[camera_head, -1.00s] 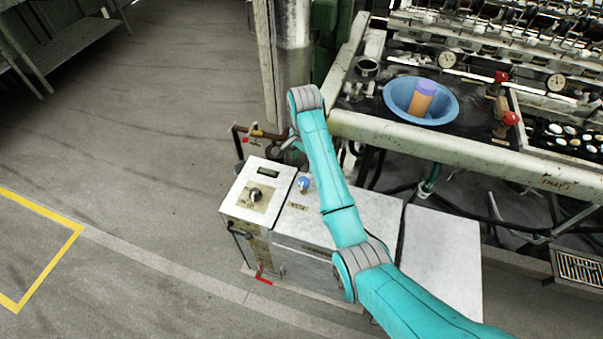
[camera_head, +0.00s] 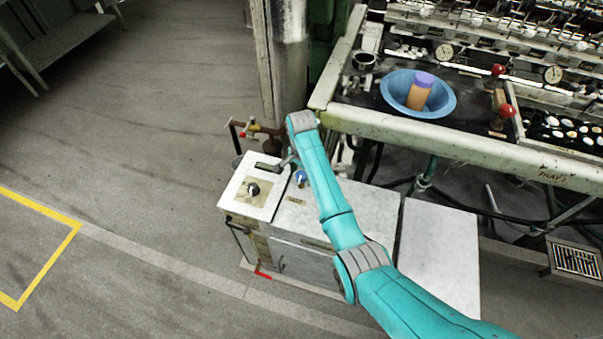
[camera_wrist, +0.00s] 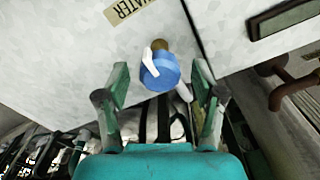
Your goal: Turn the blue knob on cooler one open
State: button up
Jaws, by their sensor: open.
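The blue knob (camera_wrist: 160,72) has a white lever and a brass stem, and stands on a white cabinet top (camera_wrist: 90,55) beside a label reading "WATER" (camera_wrist: 128,9). In the head view the knob (camera_head: 300,177) is small, on the white cooler (camera_head: 335,208), close to my arm. My gripper (camera_wrist: 162,88) is open, with one finger on each side of the knob in the wrist view. Whether either finger touches it I cannot tell. In the head view my gripper is largely hidden by my teal arm near the cooler's back edge.
A control panel with a black dial (camera_head: 253,189) is left of the knob. A brass pipe fitting (camera_head: 262,129) stands behind the cooler. A reeling bench with a blue basin (camera_head: 393,91) is at the back right.

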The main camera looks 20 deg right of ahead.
jog(key=c, duration=1.1)
jog(key=shift+c, duration=0.2)
jog(key=shift+n, duration=0.4)
jog(key=n, duration=0.3)
jog(key=shift+n, duration=0.3)
jog(key=n, duration=0.4)
jog(key=shift+n, duration=0.3)
jog(key=n, duration=0.4)
jog(key=shift+n, duration=0.3)
jog(key=n, duration=0.4)
jog(key=shift+n, duration=0.3)
